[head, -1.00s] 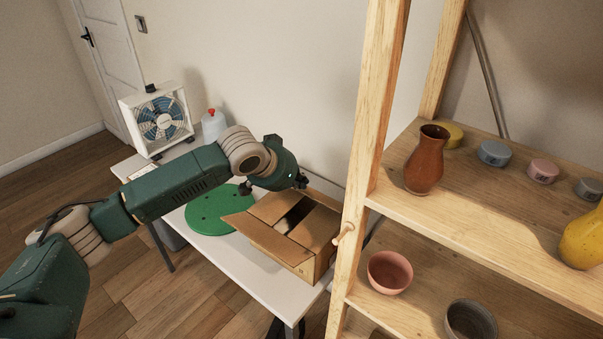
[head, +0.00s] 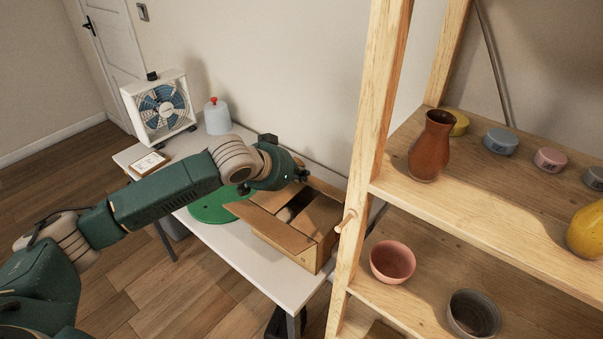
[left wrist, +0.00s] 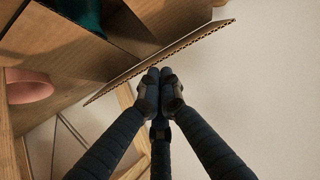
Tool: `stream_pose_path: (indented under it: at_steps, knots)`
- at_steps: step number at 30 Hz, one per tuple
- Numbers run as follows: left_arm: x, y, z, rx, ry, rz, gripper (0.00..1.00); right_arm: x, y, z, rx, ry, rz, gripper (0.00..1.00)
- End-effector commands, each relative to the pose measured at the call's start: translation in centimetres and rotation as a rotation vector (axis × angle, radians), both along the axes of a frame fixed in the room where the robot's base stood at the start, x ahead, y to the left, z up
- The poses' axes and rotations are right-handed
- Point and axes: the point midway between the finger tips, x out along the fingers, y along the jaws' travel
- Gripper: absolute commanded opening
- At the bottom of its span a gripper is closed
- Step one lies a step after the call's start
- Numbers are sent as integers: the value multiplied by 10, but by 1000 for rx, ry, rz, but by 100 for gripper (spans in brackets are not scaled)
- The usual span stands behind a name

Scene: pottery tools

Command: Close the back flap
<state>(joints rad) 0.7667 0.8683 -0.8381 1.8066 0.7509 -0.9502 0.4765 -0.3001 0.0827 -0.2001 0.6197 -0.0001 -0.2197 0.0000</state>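The open cardboard box (head: 291,250) sits on the white table. Its front flap (head: 266,226) sticks outward, and its two side flaps appear folded inward with a gap between them. The back flap (head: 325,188) stands up along the wall side, partly hidden by my left gripper (head: 304,176). In the left wrist view the flap (left wrist: 190,43) shows its corrugated edge running diagonally. The fingers of my left gripper (left wrist: 159,75) are together and empty, with their tips close beside that edge; I cannot tell if they touch it. My right gripper is out of view.
A green disc (head: 212,209) lies left of the box. A fan (head: 161,108), a white jug (head: 217,118) and a small frame (head: 148,164) stand farther back. The wooden shelf (head: 358,150) stands close on the right, with a peg (head: 346,221), a vase (head: 430,147) and a pink bowl (head: 392,261).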

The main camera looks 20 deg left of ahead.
Motion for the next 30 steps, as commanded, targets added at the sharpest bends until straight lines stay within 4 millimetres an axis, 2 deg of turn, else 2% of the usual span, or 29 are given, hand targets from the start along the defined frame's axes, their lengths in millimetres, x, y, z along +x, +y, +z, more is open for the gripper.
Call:
stream_pose_path:
  at_steps: [5, 21, 30]
  knots:
    - [-5, 2, -6, -1, 2, 0, 0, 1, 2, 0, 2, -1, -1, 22]
    - [-20, 7, -32, 0, 2, 1, 0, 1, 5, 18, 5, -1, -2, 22]
    - [-21, 7, -36, 0, 0, 0, 0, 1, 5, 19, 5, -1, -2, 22]
